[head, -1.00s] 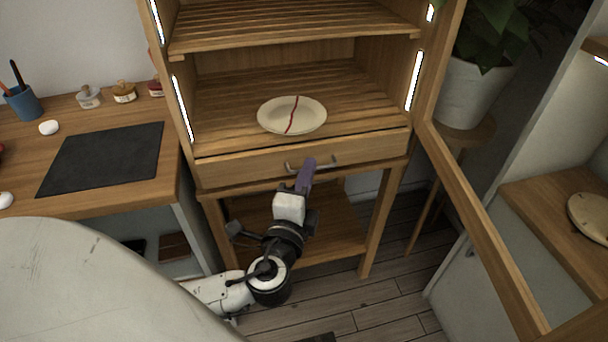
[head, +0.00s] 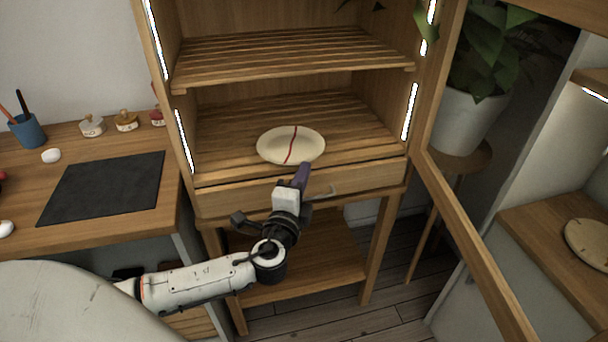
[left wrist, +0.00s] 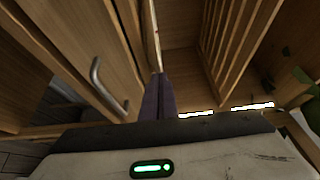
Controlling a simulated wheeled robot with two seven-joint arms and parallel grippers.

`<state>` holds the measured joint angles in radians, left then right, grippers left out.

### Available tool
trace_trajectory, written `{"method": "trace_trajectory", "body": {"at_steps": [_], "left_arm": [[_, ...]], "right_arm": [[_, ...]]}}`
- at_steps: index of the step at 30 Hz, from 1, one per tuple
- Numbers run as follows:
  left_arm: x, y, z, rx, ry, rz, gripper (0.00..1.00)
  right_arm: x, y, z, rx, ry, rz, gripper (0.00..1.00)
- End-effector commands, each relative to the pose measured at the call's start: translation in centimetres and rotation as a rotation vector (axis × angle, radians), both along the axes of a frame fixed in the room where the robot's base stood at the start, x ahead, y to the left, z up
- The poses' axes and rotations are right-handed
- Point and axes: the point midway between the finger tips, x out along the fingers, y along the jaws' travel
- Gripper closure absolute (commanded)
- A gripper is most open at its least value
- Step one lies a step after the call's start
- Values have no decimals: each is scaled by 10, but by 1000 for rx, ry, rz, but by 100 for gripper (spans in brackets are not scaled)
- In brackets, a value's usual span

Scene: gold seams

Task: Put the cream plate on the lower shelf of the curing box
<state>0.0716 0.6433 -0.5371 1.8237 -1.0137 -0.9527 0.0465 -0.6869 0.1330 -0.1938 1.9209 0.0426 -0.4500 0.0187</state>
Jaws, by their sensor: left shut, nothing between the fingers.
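The cream plate (head: 305,148) with a dark red seam lies flat on the lower slatted shelf (head: 225,130) of the wooden curing box (head: 295,57), close to the shelf's front edge. My left gripper (head: 304,170) is shut and empty, in front of the drawer and just below the plate, with a gap between. In the left wrist view its purple fingers (left wrist: 157,98) are together, with the drawer handle (left wrist: 103,88) to their left. My right gripper is not in view.
The box's door frame (head: 475,240) stands open at the right. A potted plant (head: 468,120) on a stool is behind it. A worktop with a dark mat (head: 103,186), a blue cup (head: 27,130) and small jars is at the left. A round board (head: 590,243) lies at the right.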

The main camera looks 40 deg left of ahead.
Motion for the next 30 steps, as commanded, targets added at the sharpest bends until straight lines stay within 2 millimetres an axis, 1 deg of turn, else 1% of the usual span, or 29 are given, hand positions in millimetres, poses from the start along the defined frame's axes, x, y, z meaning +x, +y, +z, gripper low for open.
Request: {"method": "trace_trajectory", "body": {"at_steps": [2,7,9,12,23,26,29,30], "left_arm": [[3,8,-2,2,0,3,100],[16,39,-3,4,1,5,100],[19,47,-2,2,0,4,100],[22,52,-1,1,0,2,100],[22,50,0,0,0,0,100],[20,41,0,-1,1,-3,100],[17,25,-1,-6,1,-6,100],[15,16,-1,-5,1,-8,100]], "right_arm": [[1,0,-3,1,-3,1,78],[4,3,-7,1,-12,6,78],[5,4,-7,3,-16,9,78],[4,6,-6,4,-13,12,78],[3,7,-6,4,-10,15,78],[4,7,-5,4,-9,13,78],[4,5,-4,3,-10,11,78],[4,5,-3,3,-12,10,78]]}}
